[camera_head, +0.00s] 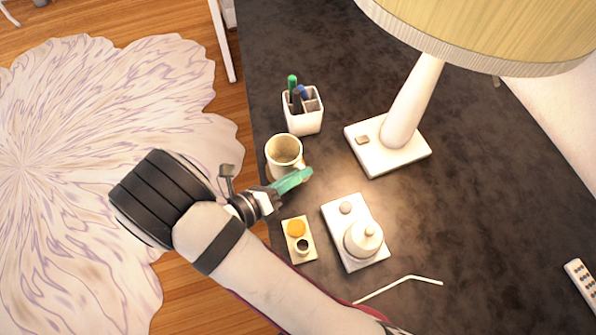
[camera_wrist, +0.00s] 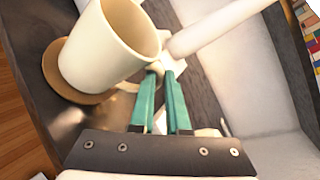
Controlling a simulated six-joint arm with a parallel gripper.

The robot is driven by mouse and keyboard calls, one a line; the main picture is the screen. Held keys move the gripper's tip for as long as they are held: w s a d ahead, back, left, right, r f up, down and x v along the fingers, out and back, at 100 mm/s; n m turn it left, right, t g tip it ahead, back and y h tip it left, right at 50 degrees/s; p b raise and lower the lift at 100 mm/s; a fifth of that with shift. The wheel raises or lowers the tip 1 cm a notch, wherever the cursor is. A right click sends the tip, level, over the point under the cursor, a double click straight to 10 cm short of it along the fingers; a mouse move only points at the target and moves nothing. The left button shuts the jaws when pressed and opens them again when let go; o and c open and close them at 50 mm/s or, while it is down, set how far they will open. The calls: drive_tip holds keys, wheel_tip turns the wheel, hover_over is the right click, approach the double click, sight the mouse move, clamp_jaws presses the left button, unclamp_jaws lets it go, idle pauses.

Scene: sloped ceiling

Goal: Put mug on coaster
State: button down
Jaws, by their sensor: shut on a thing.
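A cream mug (camera_head: 284,152) stands near the left edge of the dark table, upright as far as I can tell. It also shows large in the wrist view (camera_wrist: 100,48). A round brown coaster (camera_wrist: 52,66) shows under and around the mug's base in the wrist view. I cannot tell whether the base touches it or is slightly above it. The coaster is hidden in the head view. My gripper (camera_head: 303,175) has teal fingers and is shut on the mug's handle. Its fingertips (camera_wrist: 162,74) meet at the handle in the wrist view.
A white pen cup (camera_head: 303,112) stands just behind the mug. A lamp (camera_head: 408,105) stands to the right. A small tray (camera_head: 299,252) and a white tray with a pot (camera_head: 340,222) lie in front. Open tabletop lies farther right.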

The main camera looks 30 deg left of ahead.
drive_tip(key=c, duration=0.9)
unclamp_jaws()
